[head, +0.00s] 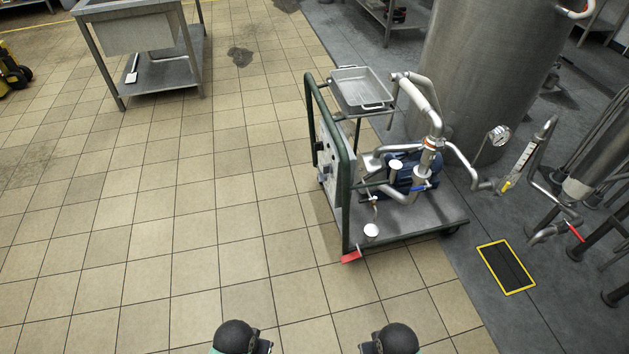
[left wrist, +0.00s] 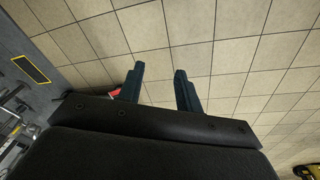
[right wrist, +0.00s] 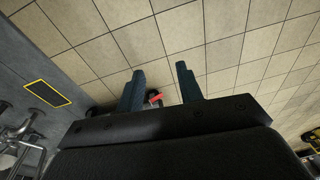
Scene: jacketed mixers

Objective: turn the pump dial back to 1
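The pump cart (head: 408,224) stands ahead and to the right in the head view, with a green tube frame, a blue motor (head: 412,172) and steel pipes. A pale control panel (head: 330,158) faces left on the cart and is seen nearly edge-on. A dark knob (head: 322,171) sticks out from it; its setting cannot be read. My left gripper (left wrist: 160,84) is open and empty over the floor, well away from the cart. My right gripper (right wrist: 160,86) is also open and empty. In the head view only dark parts of my arms show at the bottom edge.
A red pedal-like piece (head: 350,257) sits at the cart's near corner. A steel tray (head: 361,88) rests on the cart's upper shelf. A large tank (head: 482,75) stands behind. A steel table (head: 150,95) is at upper left. Tiled floor left of the cart is clear.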

